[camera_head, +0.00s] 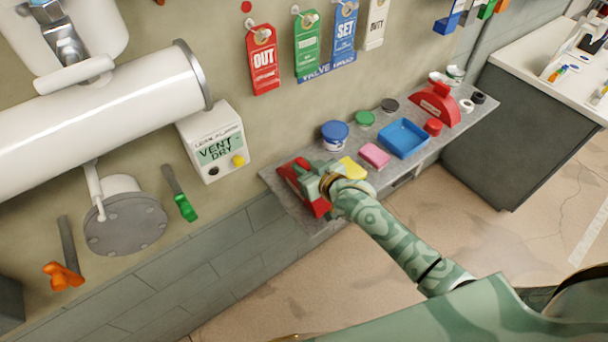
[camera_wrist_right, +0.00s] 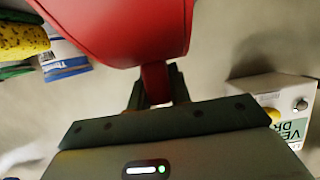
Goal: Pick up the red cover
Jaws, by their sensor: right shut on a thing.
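The red cover (camera_head: 291,178) is at the left end of the grey wall shelf (camera_head: 285,207), partly hidden by my right gripper (camera_head: 318,184). The right gripper is shut on it. In the right wrist view the cover (camera_wrist_right: 125,28) fills the top middle, and its narrow red tab sits between the two dark fingers (camera_wrist_right: 157,88). I cannot tell whether the cover still touches the shelf. My left gripper is not in view.
The shelf also holds a blue-lidded tub (camera_head: 335,135), a yellow sponge (camera_head: 351,168), a pink block (camera_head: 374,155), a blue tray (camera_head: 403,138) and another red piece (camera_head: 436,104). A white vent box (camera_head: 213,142) is on the wall to the left. Tags hang above.

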